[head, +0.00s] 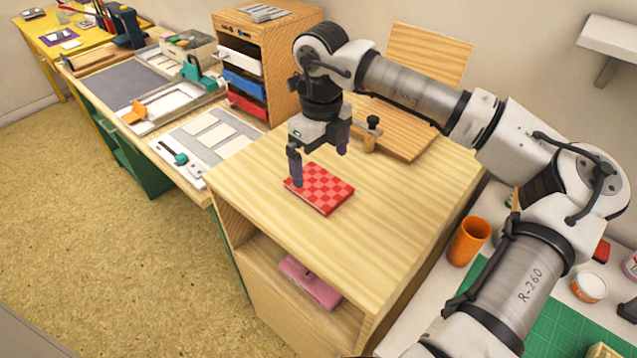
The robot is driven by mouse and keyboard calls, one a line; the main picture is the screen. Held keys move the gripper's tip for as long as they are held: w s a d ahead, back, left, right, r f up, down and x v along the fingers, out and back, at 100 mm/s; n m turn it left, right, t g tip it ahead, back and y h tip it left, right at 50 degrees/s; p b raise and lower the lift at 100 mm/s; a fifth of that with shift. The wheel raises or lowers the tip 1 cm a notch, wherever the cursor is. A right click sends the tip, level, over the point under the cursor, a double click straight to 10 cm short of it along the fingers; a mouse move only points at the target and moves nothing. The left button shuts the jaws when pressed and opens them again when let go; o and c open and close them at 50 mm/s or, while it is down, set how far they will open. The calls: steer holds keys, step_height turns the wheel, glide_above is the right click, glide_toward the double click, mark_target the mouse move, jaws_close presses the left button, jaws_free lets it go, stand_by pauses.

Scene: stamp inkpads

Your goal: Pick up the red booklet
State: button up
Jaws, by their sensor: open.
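The red booklet (325,190) has a checkered cover and lies flat on top of the wooden cabinet (400,210). My gripper (319,167) points down over the booklet's far left part, with its two fingers spread apart. The left finger's tip overlaps the booklet's left edge in the picture, and the right finger is beyond its far side. I cannot tell whether either finger touches it. Nothing is held between the fingers.
A wooden stand with a dark knob (371,130) stands just behind my gripper. A pink item (309,282) lies in the cabinet's open shelf below. An orange cup (468,241) is at the right. The cabinet top in front of the booklet is clear.

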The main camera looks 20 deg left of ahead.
mark_target(318, 185)
steer(key=shift+a+f+p, duration=0.15)
steer(key=shift+f+p, duration=0.4)
steer(key=shift+f, duration=0.9)
steer(key=shift+a+f+p, duration=0.1)
steer(key=shift+f+p, duration=0.45)
steer(key=shift+f, duration=0.9)
steer(key=c, duration=1.1)
steer(key=shift+o, duration=0.2)
steer(key=shift+r, duration=0.15)
